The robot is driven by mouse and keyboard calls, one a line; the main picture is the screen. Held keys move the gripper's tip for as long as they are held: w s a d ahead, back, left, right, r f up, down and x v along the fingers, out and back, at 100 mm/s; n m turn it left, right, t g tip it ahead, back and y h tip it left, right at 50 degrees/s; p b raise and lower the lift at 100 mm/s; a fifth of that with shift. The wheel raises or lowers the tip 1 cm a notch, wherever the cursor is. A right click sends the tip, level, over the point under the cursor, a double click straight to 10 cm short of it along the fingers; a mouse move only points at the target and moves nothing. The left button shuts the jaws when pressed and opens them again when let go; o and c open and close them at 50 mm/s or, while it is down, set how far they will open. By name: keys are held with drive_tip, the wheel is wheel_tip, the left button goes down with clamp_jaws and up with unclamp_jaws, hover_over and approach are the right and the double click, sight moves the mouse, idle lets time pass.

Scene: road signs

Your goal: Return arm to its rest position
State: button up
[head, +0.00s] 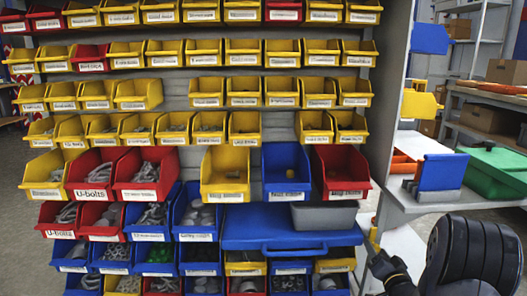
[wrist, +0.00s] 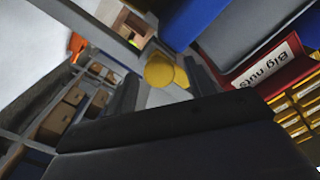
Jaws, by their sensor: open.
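My arm (head: 470,255) shows at the lower right of the head view, bent close to the shelf's right side. My gripper (head: 377,250) is low there, beside the bin rack's right edge, and is partly cut off by the frame. In the wrist view my gripper (wrist: 165,90) shows as dark fingers spread apart. A round yellow shape shows between or behind them; I cannot tell what it is. Nothing is clearly held.
A tall rack (head: 285,90) of yellow, red and blue bins fills the left and middle. A blue case (head: 265,225) and a grey box (head: 324,215) lie at its front. A side table (head: 425,205) stands at right with a green case (head: 497,172). In the wrist view a "Big nuts" bin (wrist: 270,68) is close.

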drive_tip(key=s+n, duration=0.1)
drive_tip(key=n, duration=0.1)
drive_tip(key=s+n+b, duration=0.1)
drive_tip(key=n, duration=0.1)
drive_tip(key=s+n+b, duration=0.1)
drive_tip(key=n, duration=0.1)
drive_tip(key=shift+n, duration=0.4)
idle(0.4)
